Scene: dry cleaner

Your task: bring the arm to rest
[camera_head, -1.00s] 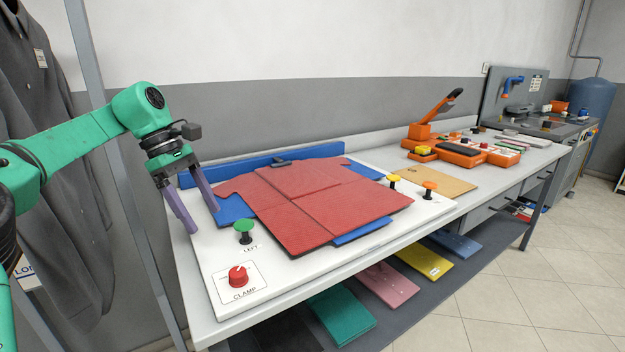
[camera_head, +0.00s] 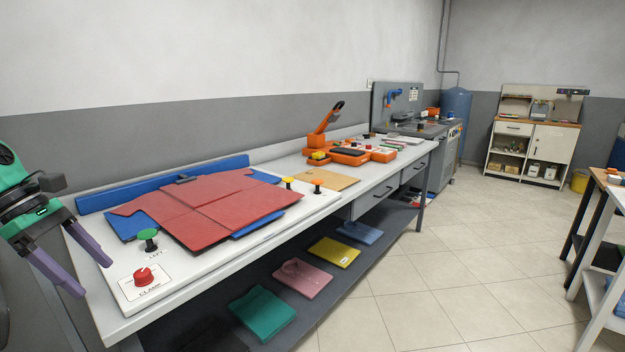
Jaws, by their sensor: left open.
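My left gripper (camera_head: 84,270) is at the left edge of the head view. Its two purple fingers are spread and empty, pointing down to the right. It hangs near the left end of the white table and appears clear of the things on it. Part of my green left arm is cut off by the picture edge. My right gripper is not in view.
The white table (camera_head: 117,317) bears a red folded shirt-shaped piece (camera_head: 205,204), a green knob (camera_head: 149,235) and a red clamp knob (camera_head: 143,277). An orange machine (camera_head: 350,155) stands further along. Coloured folded pieces lie on the lower shelf. The tiled floor (camera_head: 430,290) at right is open.

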